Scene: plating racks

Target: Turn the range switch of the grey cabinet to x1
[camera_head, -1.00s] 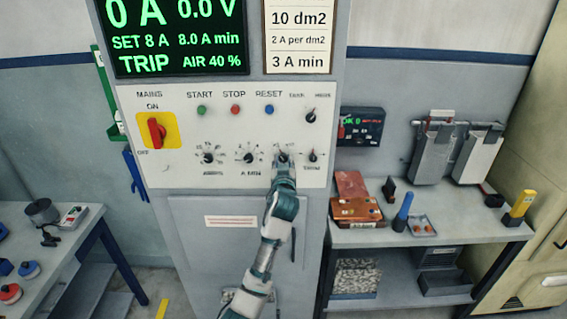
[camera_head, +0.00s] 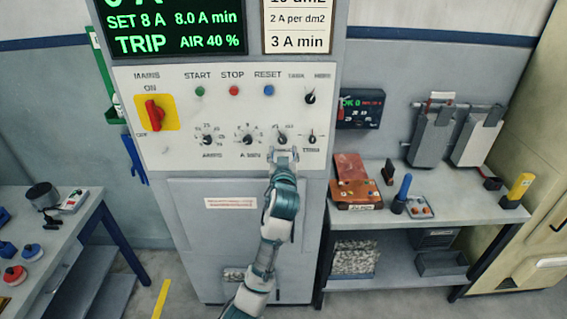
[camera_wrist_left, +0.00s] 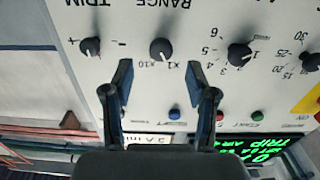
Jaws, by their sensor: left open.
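The grey cabinet (camera_head: 255,185) stands upright in front of me with a white control panel. Its range switch (camera_head: 282,139) is a small black knob in the lower row of the panel. In the left wrist view, which is upside down, the range switch (camera_wrist_left: 161,50) sits under the word RANGE, with x10 and x1 marked beside it. I cannot tell for sure which mark its pointer faces. My left gripper (camera_head: 283,155) is just below the knob in the head view. In the wrist view the left gripper (camera_wrist_left: 158,68) is open and empty, its fingertips either side of the knob and apart from it.
The trim knob (camera_wrist_left: 90,47) and the ampere knob (camera_wrist_left: 239,55) flank the range switch closely. A red mains switch (camera_head: 153,114) is at the panel's left. A bench (camera_head: 470,215) with parts stands right, a table (camera_head: 85,225) left.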

